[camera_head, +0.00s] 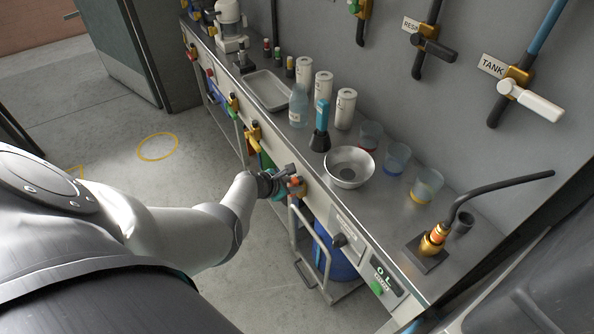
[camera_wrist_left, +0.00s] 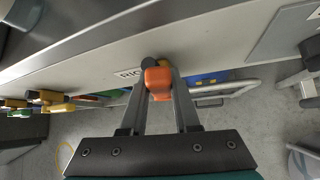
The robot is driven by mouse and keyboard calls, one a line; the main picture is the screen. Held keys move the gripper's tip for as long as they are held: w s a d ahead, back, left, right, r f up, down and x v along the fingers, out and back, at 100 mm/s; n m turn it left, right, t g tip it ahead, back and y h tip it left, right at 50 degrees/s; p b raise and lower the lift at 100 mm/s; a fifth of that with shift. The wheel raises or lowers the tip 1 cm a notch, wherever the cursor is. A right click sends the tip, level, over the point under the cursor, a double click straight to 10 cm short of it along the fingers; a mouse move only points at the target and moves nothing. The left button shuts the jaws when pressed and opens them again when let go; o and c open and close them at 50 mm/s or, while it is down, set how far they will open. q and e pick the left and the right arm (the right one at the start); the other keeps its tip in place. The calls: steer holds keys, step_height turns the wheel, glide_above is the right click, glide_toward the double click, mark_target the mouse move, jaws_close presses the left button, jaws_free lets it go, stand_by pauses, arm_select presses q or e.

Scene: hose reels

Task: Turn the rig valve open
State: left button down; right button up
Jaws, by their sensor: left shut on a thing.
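The rig valve (camera_wrist_left: 158,82) has an orange handle and a brass-coloured body on the front face of the steel bench, beside a partly covered label reading "RIG". In the head view the valve (camera_head: 297,186) shows at the bench's front edge, right at my gripper. My left gripper (camera_head: 284,181) reaches it from the left. In the wrist view the two fingers of the gripper (camera_wrist_left: 160,74) stand on either side of the orange handle and are shut on it. The fingers hide part of the valve body. My right gripper is in neither view.
Other valves (camera_head: 253,132) line the bench front. A metal bowl (camera_head: 349,167), cups, a bottle and a tray (camera_head: 267,90) stand on the bench. A grey rail (camera_head: 308,240) and a blue drum (camera_head: 338,258) are below. The floor to the left is mostly clear.

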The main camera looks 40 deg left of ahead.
arm_select(q)
steer(key=shift+w+a+n+g+h+b, duration=0.3)
steer(key=shift+a+n+g+h+b, duration=0.25)
steer(key=shift+a+h+b, duration=0.45)
steer(key=shift+w+r+n+h+b, duration=0.15)
steer(key=shift+n+h+b, duration=0.15)
steer(key=shift+b, duration=0.35)
steer(key=c, duration=0.6)
jaws_free()
steer(key=shift+c, duration=0.2)
